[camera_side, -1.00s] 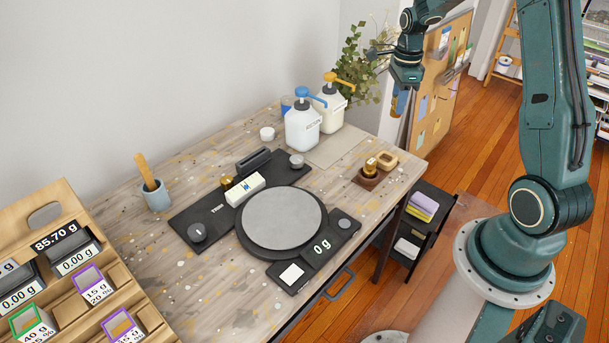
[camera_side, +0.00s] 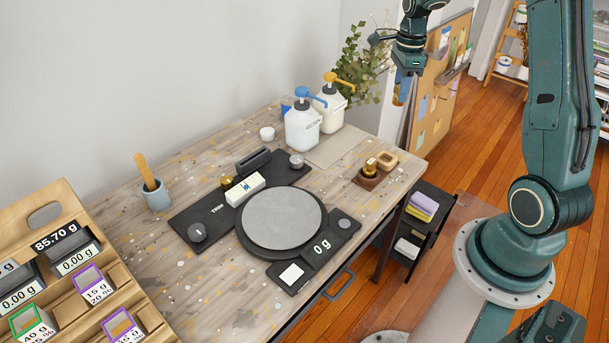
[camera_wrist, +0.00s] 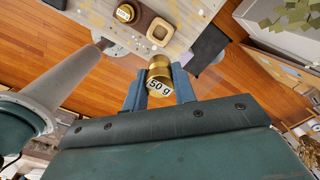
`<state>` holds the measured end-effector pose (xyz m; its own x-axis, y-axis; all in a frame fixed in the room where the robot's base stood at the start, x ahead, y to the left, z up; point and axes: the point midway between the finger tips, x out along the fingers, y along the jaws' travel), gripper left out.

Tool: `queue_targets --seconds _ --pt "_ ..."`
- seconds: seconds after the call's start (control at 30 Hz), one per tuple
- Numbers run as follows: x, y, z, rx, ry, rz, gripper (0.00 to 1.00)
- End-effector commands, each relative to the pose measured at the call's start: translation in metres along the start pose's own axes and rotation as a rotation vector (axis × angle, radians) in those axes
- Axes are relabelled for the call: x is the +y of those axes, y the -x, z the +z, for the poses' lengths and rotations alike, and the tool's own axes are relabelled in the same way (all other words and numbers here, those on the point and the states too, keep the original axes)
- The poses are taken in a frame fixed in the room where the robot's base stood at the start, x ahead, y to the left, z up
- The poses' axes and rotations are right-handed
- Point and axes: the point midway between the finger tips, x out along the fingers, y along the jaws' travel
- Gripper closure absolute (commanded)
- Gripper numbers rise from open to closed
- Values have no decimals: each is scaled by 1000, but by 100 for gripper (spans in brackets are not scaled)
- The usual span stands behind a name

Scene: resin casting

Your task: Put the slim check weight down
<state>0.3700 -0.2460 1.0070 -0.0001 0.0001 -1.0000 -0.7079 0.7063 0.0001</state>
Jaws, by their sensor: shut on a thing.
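My gripper (camera_wrist: 160,88) is shut on a brass check weight (camera_wrist: 159,71) marked 50 g, which I take to be the slim one. In the side view my gripper (camera_side: 401,95) hangs in the air past the far right end of the bench, clear of any surface. A second brass weight (camera_side: 371,165) stands in a dark brown wooden block (camera_side: 367,181) near the bench's right corner. It also shows in the wrist view (camera_wrist: 125,13).
Two pump bottles (camera_side: 302,130) stand at the back of the bench (camera_side: 310,255), with a plant behind them. A white box (camera_side: 245,187) and a small brass piece (camera_side: 226,182) are behind the scale.

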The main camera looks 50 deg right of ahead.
Motion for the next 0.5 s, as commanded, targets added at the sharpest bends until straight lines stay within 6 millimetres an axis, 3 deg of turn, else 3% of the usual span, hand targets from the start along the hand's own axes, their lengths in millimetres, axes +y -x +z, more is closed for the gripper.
queue_targets --seconds 0.27,0.5 --pt "4 2 22 0 86 -1 96" --pt "18 6 73 0 303 -1 96"
